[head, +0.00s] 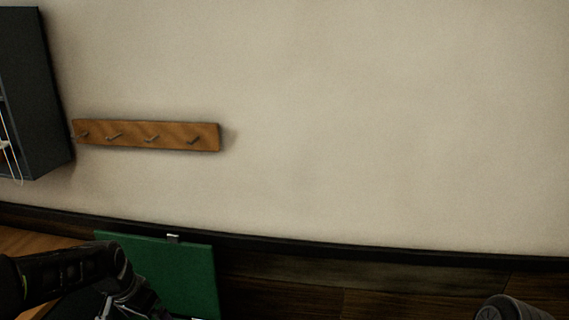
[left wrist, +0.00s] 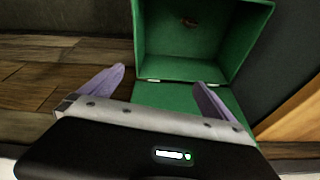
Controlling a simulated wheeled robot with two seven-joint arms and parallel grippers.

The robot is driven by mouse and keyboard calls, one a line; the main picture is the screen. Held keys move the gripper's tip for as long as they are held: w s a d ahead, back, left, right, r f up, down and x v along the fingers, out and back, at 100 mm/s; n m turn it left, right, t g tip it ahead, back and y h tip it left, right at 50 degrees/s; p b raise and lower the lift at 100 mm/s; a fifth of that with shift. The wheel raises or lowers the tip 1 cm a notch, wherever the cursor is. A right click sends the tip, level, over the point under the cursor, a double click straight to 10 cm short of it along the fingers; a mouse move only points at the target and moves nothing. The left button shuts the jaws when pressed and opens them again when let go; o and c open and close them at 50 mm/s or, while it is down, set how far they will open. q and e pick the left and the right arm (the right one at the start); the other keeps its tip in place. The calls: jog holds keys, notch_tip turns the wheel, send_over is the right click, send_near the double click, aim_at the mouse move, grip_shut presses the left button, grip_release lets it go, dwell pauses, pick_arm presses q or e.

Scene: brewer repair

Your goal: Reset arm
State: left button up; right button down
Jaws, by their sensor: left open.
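My left arm comes in at the lower left of the head view, and its gripper there is cut off by the bottom edge. In the left wrist view my left gripper (left wrist: 158,95) is open, with two purple fingers spread apart and nothing between them. Beyond the fingers is a green open box (left wrist: 200,45), with a small reddish-brown spot inside it. The green box panel (head: 185,275) also shows in the head view behind my left arm. A rounded dark part at the lower right of the head view may be my right arm; its gripper is not seen.
A wooden rack (head: 170,135) with several pegs hangs on the bare wall. A dark cabinet (head: 35,95) is at the upper left. Dark wooden floor (left wrist: 50,75) shows left of the box, and an orange-brown wooden surface (left wrist: 298,112) shows at the right.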

pick_arm(q)
jog(key=s+d+f+n+t+h+b, duration=0.1)
jog(key=d+f+n+b, duration=0.1)
jog(key=d+f, duration=0.6)
jog(key=d+f+n+t+h+b, duration=0.1)
jog(key=d+f+n, duration=0.1)
jog(key=d+f, duration=0.7)
jog(key=s+d+f+g+b, duration=0.1)
jog(key=s+d+f, duration=0.3)
jog(key=s+f, duration=0.2)
jog(key=s+d+f+g+h+b, duration=0.1)
jog(key=s+d+f+g+b, duration=0.1)
jog(key=s+f, duration=0.5)
jog(key=s+d+f+g+b, duration=0.1)
jog(key=s+d+f+b, duration=0.1)
jog(key=s+d+f, duration=0.3)
jog(key=s+f, duration=0.2)
jog(key=s, duration=0.2)
jog(key=shift+s+d+n+g+h, duration=0.3)
jog(key=shift+h, duration=0.1)
jog(key=shift+f, duration=0.1)
jog(key=shift+a, duration=0.1)
